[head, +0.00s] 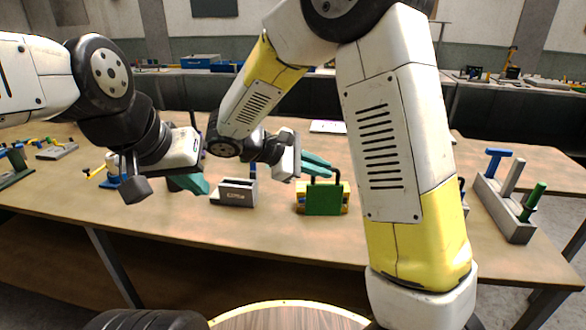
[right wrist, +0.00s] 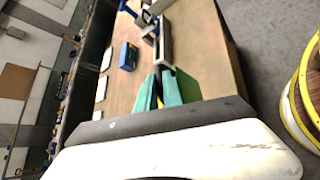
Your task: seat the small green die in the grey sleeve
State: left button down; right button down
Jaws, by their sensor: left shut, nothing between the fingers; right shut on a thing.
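A green block with a dark looped handle, which I take for the small green die (head: 323,200), shows at the middle of the table. Yellow parts (head: 300,204) show on both sides of it; I cannot tell whether it sits in them or in front of them. My right gripper (head: 318,166) is just above, its teal fingers at the handle. In the right wrist view the fingers (right wrist: 165,86) are close together, and what they grip is mostly hidden. The grey slotted block, apparently the grey sleeve (head: 232,198), stands to the left. My left gripper (head: 188,184) is shut and empty, left of the sleeve.
A grey rack (head: 503,212) with a blue T-shaped piece and a green upright piece stands at the right. A blue and yellow block (right wrist: 128,56) shows in the right wrist view. More fixtures (head: 57,151) stand at the far left. The front table strip is clear.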

aim_at(240, 200)
jog(key=i+j+z, duration=0.1)
jog(key=j, duration=0.25)
jog(key=i+j+z, duration=0.1)
jog(key=j, duration=0.25)
jog(key=i+j+z, duration=0.1)
jog(key=j, duration=0.3)
jog(key=i+j+z, duration=0.1)
jog(key=j, duration=0.3)
jog(key=i, duration=0.1)
